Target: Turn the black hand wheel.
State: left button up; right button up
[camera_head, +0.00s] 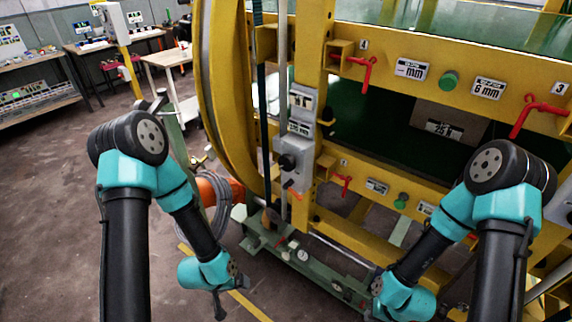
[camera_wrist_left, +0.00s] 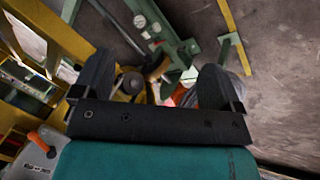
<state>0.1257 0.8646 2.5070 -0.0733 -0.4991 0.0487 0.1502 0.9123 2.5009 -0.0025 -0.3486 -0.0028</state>
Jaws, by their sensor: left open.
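A small round black knob (camera_head: 287,161), which may be the hand wheel, sits on the front of a grey box on the yellow frame in the head view. In the left wrist view, a dark round wheel-like part (camera_wrist_left: 130,84) shows beyond my fingers, nearer the left finger; I cannot tell if it is the same part. My left gripper (camera_head: 218,304) hangs low at the left of the machine, apart from the knob. Its fingers (camera_wrist_left: 155,84) are spread with nothing between them. My right arm reaches down at the right, and its fingers cannot be made out.
The yellow ring machine (camera_head: 320,100) fills the middle and right, with red handles (camera_head: 365,72) on its beams. A green base (camera_head: 305,262) with gauges runs along the floor. A grey coiled cable (camera_head: 217,210) and orange part (camera_head: 218,185) lie near my left forearm. Floor at left is open.

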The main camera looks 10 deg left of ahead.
aim_at(285, 165)
pick_arm(q)
jog(key=w+d+r+t+h, duration=0.1)
jog(key=w+r+t, duration=0.3)
jog(key=r, duration=0.5)
jog(key=w+d+r+t+h, duration=0.2)
jog(key=w+r+t, duration=0.2)
jog(key=r, duration=0.5)
jog(key=w+d+r+t+h, duration=0.2)
jog(key=w+r+t, duration=0.2)
jog(key=r, duration=0.5)
jog(key=w, duration=0.2)
jog(key=shift+w+d+m, duration=0.2)
jog(key=shift+w+m, duration=0.1)
jog(key=shift+r, duration=0.1)
jog(key=x, duration=1.7)
jog(key=shift+w+d+r, duration=0.15)
jog(key=shift+r, duration=0.15)
